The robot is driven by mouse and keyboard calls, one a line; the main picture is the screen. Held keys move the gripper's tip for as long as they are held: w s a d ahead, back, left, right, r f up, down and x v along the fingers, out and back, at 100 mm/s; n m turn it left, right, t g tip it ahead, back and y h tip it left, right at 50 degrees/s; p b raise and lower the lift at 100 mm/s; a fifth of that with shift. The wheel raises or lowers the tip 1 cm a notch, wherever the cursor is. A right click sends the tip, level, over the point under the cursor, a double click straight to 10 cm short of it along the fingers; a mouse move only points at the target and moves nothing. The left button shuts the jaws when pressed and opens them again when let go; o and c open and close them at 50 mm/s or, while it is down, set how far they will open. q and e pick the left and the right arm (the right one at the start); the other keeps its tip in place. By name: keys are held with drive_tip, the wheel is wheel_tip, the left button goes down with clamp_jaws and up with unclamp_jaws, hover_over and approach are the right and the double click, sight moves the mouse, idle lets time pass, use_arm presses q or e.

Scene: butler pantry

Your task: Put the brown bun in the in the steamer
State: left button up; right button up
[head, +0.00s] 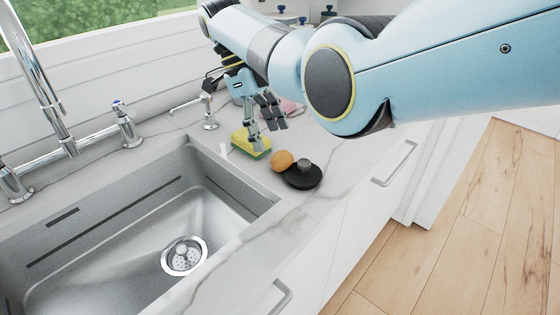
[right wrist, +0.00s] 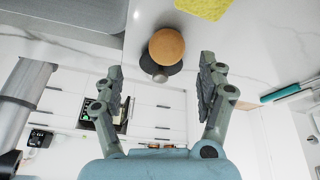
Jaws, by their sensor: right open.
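The brown bun (head: 283,160) is round and sits on the white marble counter, beside or against a flat black disc with a knob (head: 305,178). In the right wrist view the bun (right wrist: 166,45) shows ahead, centred between the fingers, with the disc's knob (right wrist: 160,74) just below it. My right gripper (head: 268,127) is open and empty, above the counter and behind the bun in the head view. It also shows in the right wrist view (right wrist: 161,66), fingers wide apart. I see no steamer that I can tell for sure. My left gripper is not in view.
A yellow and green sponge (head: 252,144) lies close by the bun, near my right fingers. A steel sink (head: 110,240) with its edge fills the left. A chrome tap (head: 208,112) and a partly hidden pink thing (head: 290,107) stand behind. The counter's front edge is near the disc.

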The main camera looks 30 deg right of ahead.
sight(281, 152)
drive_tip(key=shift+d+f, duration=0.1)
drive_tip(key=shift+f, duration=0.4)
drive_tip(key=shift+d+f, duration=0.1)
drive_tip(key=shift+f, duration=0.15)
drive_tip(key=f, duration=0.1)
drive_tip(key=s+d+f, duration=0.1)
drive_tip(key=d+f+p, duration=0.1)
drive_tip(key=shift+s+f, duration=0.4)
drive_tip(key=shift+f, duration=0.15)
drive_tip(key=shift+a, duration=0.1)
drive_tip(key=c, duration=1.3)
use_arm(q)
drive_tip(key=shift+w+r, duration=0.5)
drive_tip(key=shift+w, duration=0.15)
